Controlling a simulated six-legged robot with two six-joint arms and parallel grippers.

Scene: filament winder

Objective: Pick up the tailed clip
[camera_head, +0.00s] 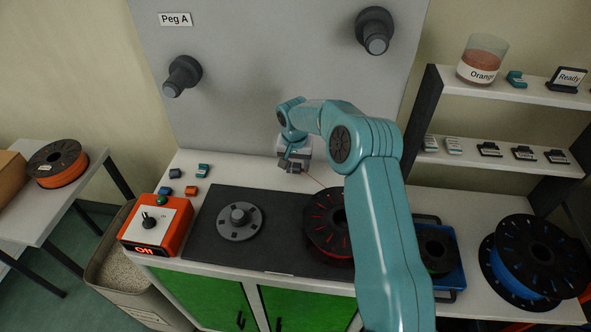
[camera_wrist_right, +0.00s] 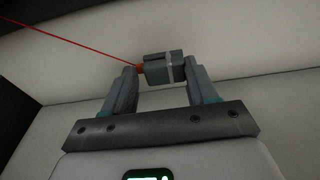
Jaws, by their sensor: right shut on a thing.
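The tailed clip (camera_wrist_right: 162,67) is a small grey block with a lighter band and an orange-red end. It sits between the two fingers of my right gripper (camera_head: 292,166), which is shut on it. A thin red filament tail runs from its orange-red end to the upper left in the right wrist view. In the head view my right gripper is above the back of the bench, and a thin orange-red strand leads from it toward the spool with red (camera_head: 325,222). The clip itself is too small to make out there. My left gripper is not in view.
Several small blue and orange clips (camera_head: 190,190) lie at the back left of the bench, behind the orange control box (camera_head: 155,226). A grey hub (camera_head: 239,222) stands on the dark mat. A blue spool (camera_head: 535,258) is at right. Two pegs (camera_head: 182,75) project from the panel.

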